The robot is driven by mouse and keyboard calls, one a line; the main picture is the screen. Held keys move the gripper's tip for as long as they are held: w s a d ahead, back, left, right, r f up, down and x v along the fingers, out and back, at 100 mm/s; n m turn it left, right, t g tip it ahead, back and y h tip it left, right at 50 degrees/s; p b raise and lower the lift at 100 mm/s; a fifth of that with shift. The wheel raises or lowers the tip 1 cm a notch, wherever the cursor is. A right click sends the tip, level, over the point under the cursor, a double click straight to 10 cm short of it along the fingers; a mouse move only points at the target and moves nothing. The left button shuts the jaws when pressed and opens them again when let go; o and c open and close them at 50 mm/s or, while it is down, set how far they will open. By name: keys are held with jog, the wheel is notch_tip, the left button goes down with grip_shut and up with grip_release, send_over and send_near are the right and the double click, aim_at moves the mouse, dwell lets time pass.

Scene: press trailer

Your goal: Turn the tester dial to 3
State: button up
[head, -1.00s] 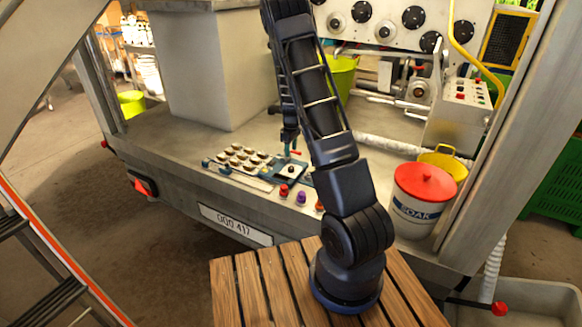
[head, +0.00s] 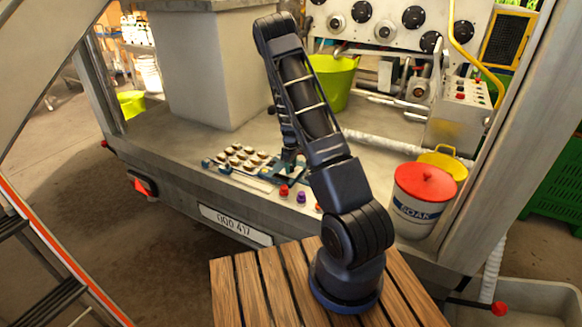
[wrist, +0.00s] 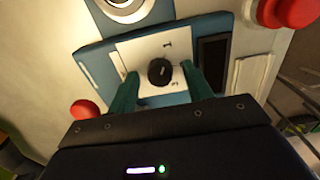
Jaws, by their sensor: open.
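The tester (wrist: 98,58) is a blue box with a white plate and a dark panel at its right in the wrist view. Its dial (wrist: 160,72) is a round black knob in the middle of the plate. A 1 shows above the dial and what looks like a 3 below it; I cannot tell where the dial points. My gripper (wrist: 160,84) is open, its teal fingers either side of the dial with visible gaps. In the head view my gripper (head: 289,156) is low over the tester (head: 297,172) and hides most of it.
A tray (head: 214,162) of several small round pieces stands left of the tester. Red (head: 284,190) and purple (head: 301,196) knobs stand in front of it. A white SOAK bucket (head: 415,212) with a red lid is at the right.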

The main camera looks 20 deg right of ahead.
jog(key=shift+c, duration=0.4)
jog(key=c, duration=0.9)
